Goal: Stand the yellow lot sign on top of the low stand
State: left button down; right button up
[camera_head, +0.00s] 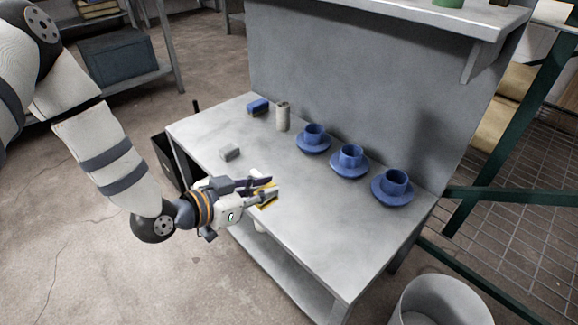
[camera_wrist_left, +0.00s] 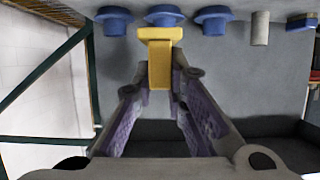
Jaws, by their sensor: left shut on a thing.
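My left gripper (camera_head: 262,190) is shut on the yellow lot sign (camera_head: 268,194), over the front part of the grey table. In the left wrist view the yellow sign (camera_wrist_left: 160,62) stands out between the fingertips of my left gripper (camera_wrist_left: 160,85), its wider end away from the hand. Fingers partly cover the sign in the head view. A small low grey block (camera_head: 230,152), apparently the low stand, sits on the table beyond the gripper and to its left. Its top is bare. I cannot make it out in the wrist view. My right gripper is not in view.
Several things stand along the back of the grey table (camera_head: 310,235): a blue block (camera_head: 258,106), a grey cylinder (camera_head: 283,117) and three blue cups on saucers (camera_head: 349,160). A back panel rises behind them. A white bin (camera_head: 440,302) stands at the right front.

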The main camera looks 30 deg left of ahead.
pick_arm(q)
jog(key=w+d+f+b, duration=0.3)
jog(key=w+d+f, duration=0.1)
jog(key=w+d, duration=0.2)
jog(key=b, duration=0.2)
send_over(318, 222)
jog(key=f, duration=0.5)
jog(key=shift+s+a+f, duration=0.1)
jog(key=shift+s+a, duration=0.1)
jog(key=shift+a, duration=0.1)
jog(key=shift+w+d+f+b, duration=0.15)
jog(key=shift+f+b, duration=0.1)
jog(key=shift+f, duration=0.65)
jog(key=shift+w+d+f+b, duration=0.1)
jog(key=shift+w+f+b, duration=0.1)
jog(key=shift+f, duration=0.7)
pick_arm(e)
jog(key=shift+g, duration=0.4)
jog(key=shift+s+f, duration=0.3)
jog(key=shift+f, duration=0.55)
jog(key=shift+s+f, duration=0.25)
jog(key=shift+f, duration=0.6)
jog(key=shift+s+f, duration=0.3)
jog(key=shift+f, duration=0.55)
pick_arm(q)
jog(key=shift+s, duration=0.1)
jog(key=shift+f, duration=0.2)
jog(key=c, duration=1.6)
grip_release()
jog(key=shift+r, duration=0.1)
